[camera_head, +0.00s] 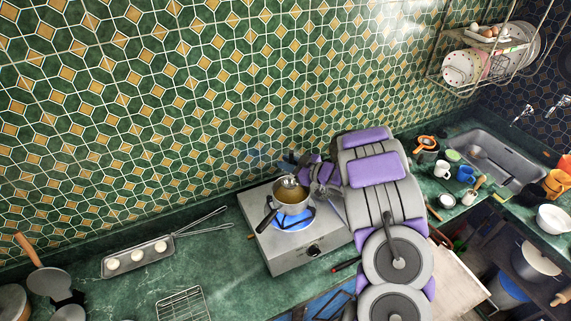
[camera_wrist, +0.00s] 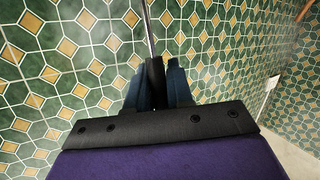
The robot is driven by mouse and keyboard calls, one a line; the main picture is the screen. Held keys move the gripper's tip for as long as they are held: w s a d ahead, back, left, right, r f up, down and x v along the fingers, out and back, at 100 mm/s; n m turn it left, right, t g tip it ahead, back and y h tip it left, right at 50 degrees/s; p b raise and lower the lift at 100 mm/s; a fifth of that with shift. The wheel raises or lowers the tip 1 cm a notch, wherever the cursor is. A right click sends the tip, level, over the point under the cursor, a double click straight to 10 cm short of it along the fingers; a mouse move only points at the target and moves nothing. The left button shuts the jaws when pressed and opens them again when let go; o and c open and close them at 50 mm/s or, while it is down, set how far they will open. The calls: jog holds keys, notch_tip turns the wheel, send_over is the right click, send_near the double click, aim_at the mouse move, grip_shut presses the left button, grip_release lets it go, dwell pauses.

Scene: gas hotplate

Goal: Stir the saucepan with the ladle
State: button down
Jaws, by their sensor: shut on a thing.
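The saucepan (camera_head: 291,207) stands on the lit gas hotplate (camera_head: 283,250), with a blue flame under it and its dark handle toward the lower left. It holds a brownish-yellow content. My gripper (camera_head: 290,163) is behind and above the pan, partly hidden by my arm. In the wrist view, the blue fingers of my gripper (camera_wrist: 158,85) are shut on the black handle of the ladle (camera_wrist: 155,75). Its metal shaft runs up out of that view. In the head view, the ladle's shiny bowl (camera_head: 290,181) shows at the pan's far rim; whether it touches the content is unclear.
A tray with several pale round pieces (camera_head: 137,257) and a wire rack (camera_head: 183,304) lie on the green counter to the left. The tiled wall is close behind the hotplate. Cups and a sink (camera_head: 490,155) are at the right, beyond my arm.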

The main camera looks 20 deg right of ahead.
jog(key=shift+d+r+p, duration=0.3)
jog(key=shift+d+r, duration=0.1)
jog(key=shift+r, duration=0.15)
jog(key=r+p, duration=0.1)
jog(key=r, duration=0.1)
jog(key=a+r+p, duration=0.1)
jog(key=r, duration=0.1)
jog(key=shift+a, duration=0.15)
jog(key=shift+d, duration=0.6)
jog(key=shift+a, duration=0.1)
